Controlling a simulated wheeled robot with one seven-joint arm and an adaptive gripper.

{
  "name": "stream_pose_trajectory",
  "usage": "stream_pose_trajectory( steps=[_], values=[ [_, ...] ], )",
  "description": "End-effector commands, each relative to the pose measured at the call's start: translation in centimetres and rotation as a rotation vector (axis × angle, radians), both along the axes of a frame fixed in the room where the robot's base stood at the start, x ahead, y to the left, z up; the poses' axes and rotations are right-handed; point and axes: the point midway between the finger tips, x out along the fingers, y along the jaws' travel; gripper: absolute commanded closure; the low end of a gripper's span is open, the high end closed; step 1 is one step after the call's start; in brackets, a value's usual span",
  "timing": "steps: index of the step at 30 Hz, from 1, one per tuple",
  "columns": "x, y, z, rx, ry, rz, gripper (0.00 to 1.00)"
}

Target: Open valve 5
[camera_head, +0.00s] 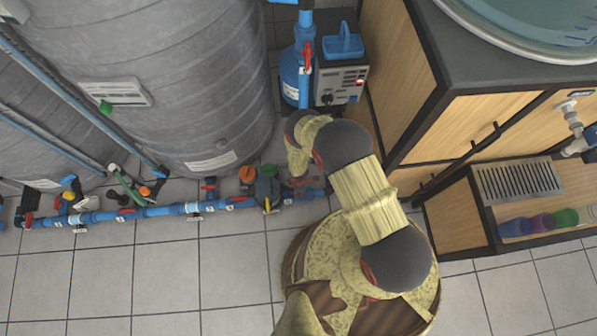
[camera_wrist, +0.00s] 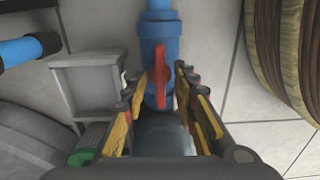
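A red valve handle (camera_wrist: 160,66) sits on a blue pipe fitting (camera_wrist: 158,28) in the wrist view, straight ahead of my gripper (camera_wrist: 164,88). The gripper is open. One finger is on each side of the lower part of the handle, with visible gaps. I cannot tell how deep the handle lies between the fingers. In the head view my gripper (camera_head: 303,186) is low at the right part of the blue pipe line (camera_head: 150,212), where the arm partly hides the valve. I cannot read a number 5 on any label.
Large grey tanks (camera_head: 185,75) stand behind the pipe line. Other red handles (camera_head: 240,200) sit along it. A wooden cabinet (camera_head: 400,75) is at the right. The tiled floor (camera_head: 170,275) in front is clear.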

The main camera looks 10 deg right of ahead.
Motion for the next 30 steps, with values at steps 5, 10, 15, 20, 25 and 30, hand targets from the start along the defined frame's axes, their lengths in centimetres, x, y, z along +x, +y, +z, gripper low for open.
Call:
stream_pose_trajectory(
  steps=[5, 10, 15, 20, 25, 30],
  values=[
    [0.1, 0.0, 1.9, 0.001, -0.002, 0.0, 0.72],
    [0.1, 0.0, 4.1, 0.0, -0.001, 0.0, 0.72],
    [0.1, 0.0, 6.5, 0.001, -0.002, 0.0, 0.72],
    [0.1, 0.0, 8.6, 0.001, -0.002, 0.0, 0.72],
    [0.0, 0.0, 10.4, 0.0, 0.0, 0.0, 0.72],
    [0.0, 0.0, 11.3, 0.0, 0.0, 0.0, 0.72]
  ],
)
